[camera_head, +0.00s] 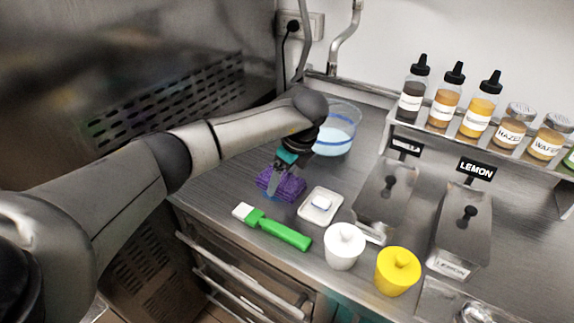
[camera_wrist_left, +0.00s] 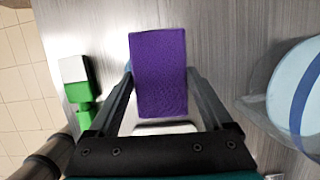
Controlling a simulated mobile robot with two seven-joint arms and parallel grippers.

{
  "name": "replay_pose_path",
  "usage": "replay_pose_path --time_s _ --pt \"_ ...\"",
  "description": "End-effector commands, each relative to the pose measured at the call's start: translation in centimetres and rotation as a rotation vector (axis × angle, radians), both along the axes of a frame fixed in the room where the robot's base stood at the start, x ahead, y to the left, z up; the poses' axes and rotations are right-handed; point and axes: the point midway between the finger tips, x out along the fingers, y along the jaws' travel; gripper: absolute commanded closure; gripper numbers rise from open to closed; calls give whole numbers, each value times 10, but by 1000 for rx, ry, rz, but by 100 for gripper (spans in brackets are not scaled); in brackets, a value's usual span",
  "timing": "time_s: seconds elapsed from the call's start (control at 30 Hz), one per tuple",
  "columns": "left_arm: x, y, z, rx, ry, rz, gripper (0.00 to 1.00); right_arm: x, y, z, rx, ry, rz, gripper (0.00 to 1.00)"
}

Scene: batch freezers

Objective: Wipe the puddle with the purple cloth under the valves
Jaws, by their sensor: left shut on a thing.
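The purple cloth (camera_head: 291,186) is on the steel counter near its front left edge, behind the green-handled tool. My left gripper (camera_head: 273,186) reaches down to it and is shut on it. In the left wrist view the purple cloth (camera_wrist_left: 159,78) lies between the two fingers of my left gripper (camera_wrist_left: 159,70). I cannot make out a puddle or valves in either view. My right gripper is not in view.
A clear tub (camera_head: 336,130) with pale blue content stands just behind the gripper. A white dish (camera_head: 312,213), a green-handled scraper (camera_head: 280,232), a white cup (camera_head: 343,247) and a yellow cup (camera_head: 397,272) are in front. Bottles (camera_head: 444,105) line a shelf at right.

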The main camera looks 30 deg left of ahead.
Motion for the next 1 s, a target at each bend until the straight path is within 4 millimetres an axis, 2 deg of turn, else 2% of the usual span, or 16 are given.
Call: replay_pose_path --time_s 0.03,0.33,0.63,0.87,1.0 --pt "-5 1 1 1 4 0 61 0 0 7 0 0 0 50" --pt "-18 2 -1 2 6 1 61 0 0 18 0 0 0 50" --pt "-45 4 -1 1 10 0 61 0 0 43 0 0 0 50" --pt "-51 5 -3 0 9 1 61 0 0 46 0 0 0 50" --pt "-51 12 -3 2 9 4 61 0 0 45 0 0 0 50"
